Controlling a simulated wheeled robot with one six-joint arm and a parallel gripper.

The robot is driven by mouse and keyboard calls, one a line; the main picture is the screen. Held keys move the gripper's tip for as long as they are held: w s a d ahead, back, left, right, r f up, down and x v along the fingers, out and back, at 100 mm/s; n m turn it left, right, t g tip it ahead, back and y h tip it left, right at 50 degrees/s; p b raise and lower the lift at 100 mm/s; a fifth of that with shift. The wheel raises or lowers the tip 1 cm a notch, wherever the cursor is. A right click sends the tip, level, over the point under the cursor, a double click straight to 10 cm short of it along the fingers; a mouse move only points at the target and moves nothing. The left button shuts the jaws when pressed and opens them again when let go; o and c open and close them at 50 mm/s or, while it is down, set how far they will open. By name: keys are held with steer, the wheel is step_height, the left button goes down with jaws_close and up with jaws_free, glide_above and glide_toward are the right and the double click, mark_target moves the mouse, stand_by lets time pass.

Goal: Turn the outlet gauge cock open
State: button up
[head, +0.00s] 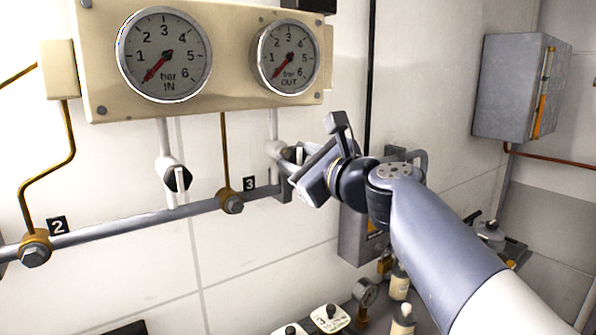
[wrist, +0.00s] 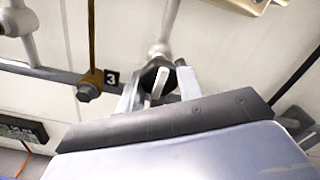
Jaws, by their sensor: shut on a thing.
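The outlet gauge (head: 286,57), marked OUT, hangs on the right of the cream panel, with its needle pointing low to the left. Its cock (head: 292,154) sits on the pipe below it. In the wrist view the cock's black knob (wrist: 156,76) shows a white bar, a little tilted from upright. My gripper (head: 286,172) is at this cock, its fingers on either side of the knob and shut on it. It also shows in the wrist view (wrist: 158,92). My wrist hides part of the cock in the head view.
The inlet gauge (head: 164,55), marked IN, and its cock (head: 177,178) with an upright white bar are to the left. A grey pipe (head: 130,225) runs below. A grey box (head: 516,86) hangs at right.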

steer(key=shift+n, duration=0.3)
steer(key=o, duration=1)
steer(key=b+v, duration=0.2)
steer(key=v, duration=0.9)
steer(key=shift+w+a, duration=0.1)
steer(key=shift+w, duration=0.1)
